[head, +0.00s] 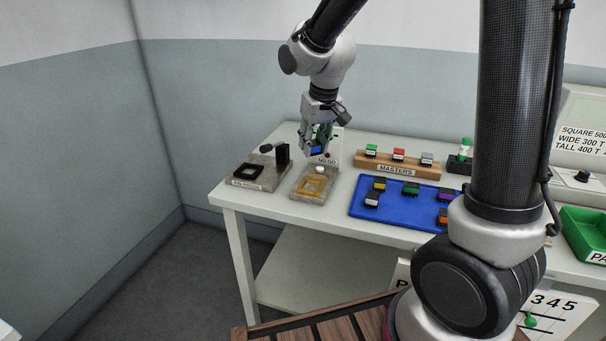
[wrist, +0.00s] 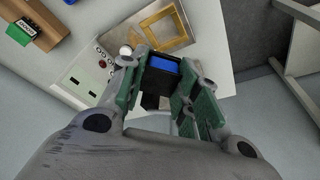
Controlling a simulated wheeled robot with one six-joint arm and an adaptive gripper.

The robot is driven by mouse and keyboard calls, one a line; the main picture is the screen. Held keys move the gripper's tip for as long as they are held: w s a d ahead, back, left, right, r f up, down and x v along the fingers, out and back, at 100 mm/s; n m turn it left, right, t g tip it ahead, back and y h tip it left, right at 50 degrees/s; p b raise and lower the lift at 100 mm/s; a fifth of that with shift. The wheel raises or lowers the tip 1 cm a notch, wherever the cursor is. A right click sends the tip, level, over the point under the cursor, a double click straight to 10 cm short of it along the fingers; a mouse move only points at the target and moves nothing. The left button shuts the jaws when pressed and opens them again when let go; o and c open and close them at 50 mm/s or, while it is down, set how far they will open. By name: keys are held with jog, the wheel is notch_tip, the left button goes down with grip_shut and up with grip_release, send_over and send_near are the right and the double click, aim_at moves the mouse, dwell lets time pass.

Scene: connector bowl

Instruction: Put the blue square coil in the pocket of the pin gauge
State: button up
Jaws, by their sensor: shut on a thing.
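My gripper (head: 318,140) is shut on the blue square coil (head: 317,150), a black block with a blue top. In the wrist view the coil (wrist: 165,65) sits between the green-padded fingers of my gripper (wrist: 160,80), its lower part partly hidden. The coil is held above the table, near the grey fixture with a yellow frame (head: 313,187) and a white knob. The yellow frame (wrist: 163,34) shows just beyond the coil in the wrist view. It looks like the pin gauge, but its label is not readable. Its pocket appears empty.
A second grey fixture with a black square frame (head: 248,170) stands to the left. A "NO GO" box (head: 332,158) is behind the yellow frame. A wooden MASTERS rack (head: 397,169) and a blue tray (head: 375,211) with several coloured coils lie to the right.

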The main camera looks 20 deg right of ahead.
jog(key=shift+w, duration=0.3)
notch_tip(320, 180, down, 10)
jog(key=shift+r, duration=0.2)
jog(key=shift+f, duration=0.1)
jog(key=shift+f, duration=0.15)
jog(key=o, duration=1.1)
jog(key=shift+w, duration=0.1)
